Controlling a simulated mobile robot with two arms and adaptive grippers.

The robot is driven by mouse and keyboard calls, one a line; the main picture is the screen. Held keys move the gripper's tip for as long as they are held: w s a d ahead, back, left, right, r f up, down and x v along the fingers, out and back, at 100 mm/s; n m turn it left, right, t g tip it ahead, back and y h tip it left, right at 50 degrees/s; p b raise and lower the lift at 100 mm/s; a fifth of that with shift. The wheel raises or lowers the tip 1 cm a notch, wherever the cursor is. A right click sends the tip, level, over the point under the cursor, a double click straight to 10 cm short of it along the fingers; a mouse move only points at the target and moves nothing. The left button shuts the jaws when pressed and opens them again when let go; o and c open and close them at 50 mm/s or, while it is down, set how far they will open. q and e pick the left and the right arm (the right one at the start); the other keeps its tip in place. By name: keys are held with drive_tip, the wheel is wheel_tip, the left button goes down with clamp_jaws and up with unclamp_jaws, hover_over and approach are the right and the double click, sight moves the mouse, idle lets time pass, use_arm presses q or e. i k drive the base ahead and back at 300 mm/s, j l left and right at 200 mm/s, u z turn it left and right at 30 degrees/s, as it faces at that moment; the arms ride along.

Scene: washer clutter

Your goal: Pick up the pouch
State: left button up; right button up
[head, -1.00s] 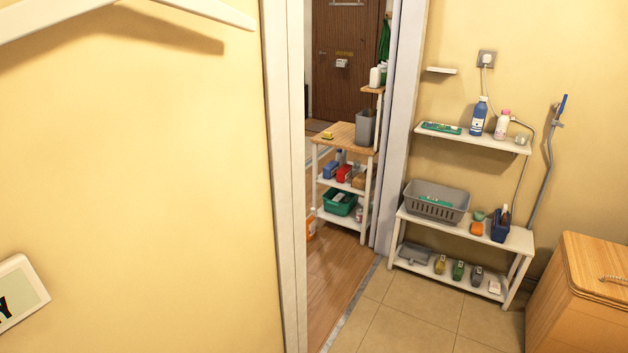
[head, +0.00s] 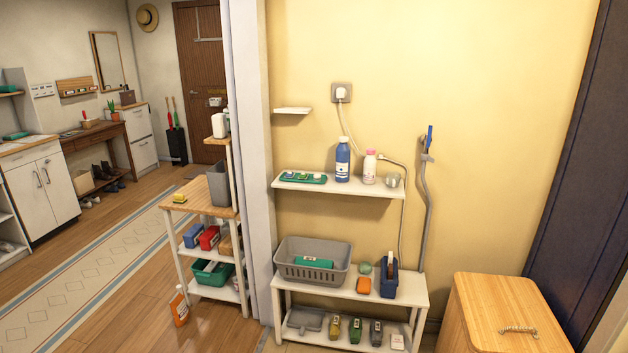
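I cannot tell for certain which thing is the pouch. A green flat-looking item (head: 313,261) lies inside the grey basket (head: 325,276), partly hidden by its wall. The basket stands on the top board of the low white shelf (head: 350,309). Another flat green item (head: 303,178) with small pieces on it lies on the white wall shelf (head: 362,191). Neither of my grippers shows in the head view.
A blue bottle (head: 342,160) and a pink-white bottle (head: 370,167) stand on the wall shelf. A blue caddy (head: 389,280) is right of the basket. A wooden hamper (head: 505,312) stands at the lower right. An orange bottle (head: 180,308) stands on the floor.

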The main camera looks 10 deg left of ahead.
sight(179, 306)
drive_tip(key=i+u, duration=0.4)
drive_tip(key=i, duration=0.2)
drive_tip(key=i+u, duration=0.35)
drive_tip(key=i, duration=0.25)
drive_tip(key=i+l+u, duration=0.4)
drive_tip(key=i, duration=0.2)
